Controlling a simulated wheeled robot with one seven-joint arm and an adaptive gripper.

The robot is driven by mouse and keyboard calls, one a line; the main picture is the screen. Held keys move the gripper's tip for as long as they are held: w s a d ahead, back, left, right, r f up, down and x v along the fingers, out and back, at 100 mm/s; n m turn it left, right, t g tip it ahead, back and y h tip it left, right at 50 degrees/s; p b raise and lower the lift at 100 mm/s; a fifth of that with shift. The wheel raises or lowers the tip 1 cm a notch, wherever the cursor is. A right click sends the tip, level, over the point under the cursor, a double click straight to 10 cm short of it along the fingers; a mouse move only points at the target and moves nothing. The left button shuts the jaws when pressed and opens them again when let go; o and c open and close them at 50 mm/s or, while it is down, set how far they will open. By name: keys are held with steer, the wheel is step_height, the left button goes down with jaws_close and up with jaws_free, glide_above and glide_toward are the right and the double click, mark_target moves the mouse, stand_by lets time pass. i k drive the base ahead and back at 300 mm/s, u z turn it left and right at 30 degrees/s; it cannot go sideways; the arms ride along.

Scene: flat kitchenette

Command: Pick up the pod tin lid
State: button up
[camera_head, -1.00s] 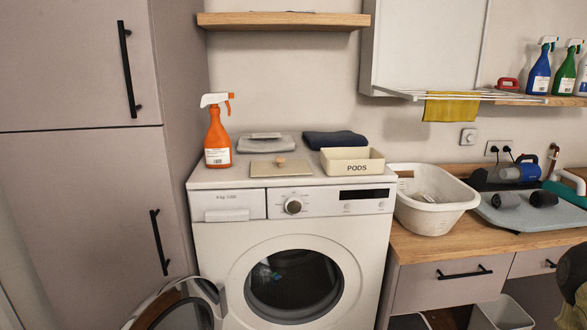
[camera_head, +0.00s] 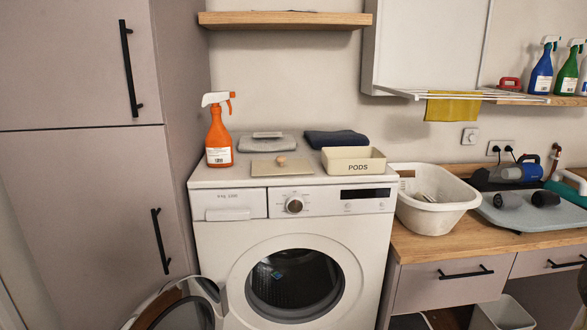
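The pod tin lid (camera_head: 268,169) is a flat beige plate with a small round wooden knob. It lies on top of the white washing machine (camera_head: 232,181), left of the pod tin. The pod tin (camera_head: 351,161) is an open cream box marked "PODS", at the right of the machine top. My gripper is not clearly in view; only a dark piece shows at the right edge, too little to identify.
An orange spray bottle (camera_head: 218,134) stands left of the lid. Grey folded cloth (camera_head: 267,144) and dark folded cloth (camera_head: 335,139) lie behind it. A white basin (camera_head: 432,205) stands on the counter at right. The washer's round door (camera_head: 178,304) hangs open at lower left.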

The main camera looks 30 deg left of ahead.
mark_target(281, 166)
steer(key=z, duration=1.4)
steer(key=i, duration=1.2)
steer(key=u, duration=2.65)
